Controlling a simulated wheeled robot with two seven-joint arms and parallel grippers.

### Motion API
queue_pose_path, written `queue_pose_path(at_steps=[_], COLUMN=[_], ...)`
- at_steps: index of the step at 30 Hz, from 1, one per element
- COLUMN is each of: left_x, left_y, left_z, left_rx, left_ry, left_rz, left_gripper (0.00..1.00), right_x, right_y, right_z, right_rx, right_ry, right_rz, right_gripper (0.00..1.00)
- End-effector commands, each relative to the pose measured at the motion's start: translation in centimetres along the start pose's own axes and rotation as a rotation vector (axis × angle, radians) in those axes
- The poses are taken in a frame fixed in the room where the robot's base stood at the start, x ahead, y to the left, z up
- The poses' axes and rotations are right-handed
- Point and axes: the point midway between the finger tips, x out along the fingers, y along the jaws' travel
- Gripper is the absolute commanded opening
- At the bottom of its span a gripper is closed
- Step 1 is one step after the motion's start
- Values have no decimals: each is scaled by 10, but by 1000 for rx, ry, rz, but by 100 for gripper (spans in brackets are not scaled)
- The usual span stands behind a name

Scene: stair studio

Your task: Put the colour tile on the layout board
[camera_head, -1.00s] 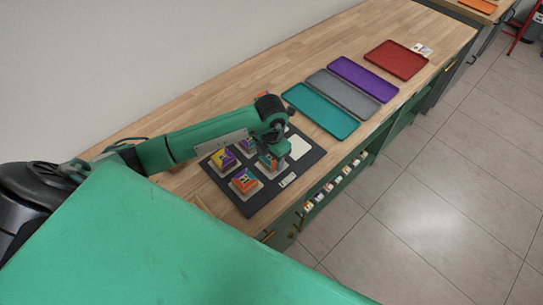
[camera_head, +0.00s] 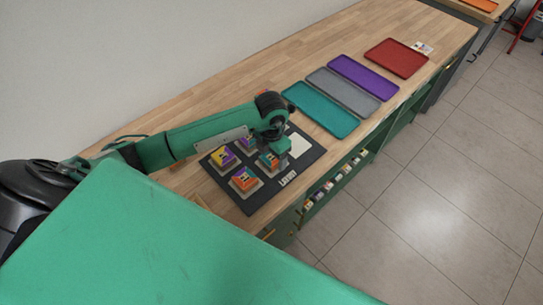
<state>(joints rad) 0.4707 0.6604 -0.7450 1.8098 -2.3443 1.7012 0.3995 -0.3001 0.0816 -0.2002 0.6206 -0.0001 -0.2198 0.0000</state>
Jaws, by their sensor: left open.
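The dark layout board (camera_head: 238,197) lies on the wooden counter. Several colour tiles stand on its pale squares: a purple and yellow one (camera_head: 223,158), an orange one (camera_head: 244,179), a purple one (camera_head: 247,143) partly behind my arm, and an orange and teal one (camera_head: 268,159). A pale square (camera_head: 301,146) at the board's right is bare. My left gripper (camera_head: 277,156) is open, pointing down beside the orange and teal tile. Its fingertips are small and partly hidden, and I cannot tell whether they touch the tile. My right gripper is not in view.
Teal (camera_head: 320,110), grey (camera_head: 343,93), purple (camera_head: 363,78) and red (camera_head: 396,58) trays lie further along the counter. A small card (camera_head: 422,47) is beside the red tray. Small items line a shelf (camera_head: 335,180) under the counter's front edge. The floor at right is clear.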

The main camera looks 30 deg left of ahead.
Motion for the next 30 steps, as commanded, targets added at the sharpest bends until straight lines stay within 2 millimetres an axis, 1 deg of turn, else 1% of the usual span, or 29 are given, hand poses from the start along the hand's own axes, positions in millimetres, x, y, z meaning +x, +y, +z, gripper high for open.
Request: queue_pose_path(at_steps=[1,9,12,15,18,21,30], left_x=[-7,-67,-85,-98,-106,-109,-110], left_y=[1,1,1,0,0,0,0], left_z=[1,1,1,1,0,0,0], left_rx=[2,1,0,0,0,-1,-1], left_ry=[-5,-6,-5,-3,-1,0,0], left_rz=[2,2,2,1,1,1,0], left_gripper=[74,74,74,74,74,74,74], right_x=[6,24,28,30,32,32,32], right_y=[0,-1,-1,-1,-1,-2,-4], right_z=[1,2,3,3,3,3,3], right_rx=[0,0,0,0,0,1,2], right_ry=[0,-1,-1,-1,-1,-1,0], right_rz=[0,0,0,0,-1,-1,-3], right_gripper=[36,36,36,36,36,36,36])
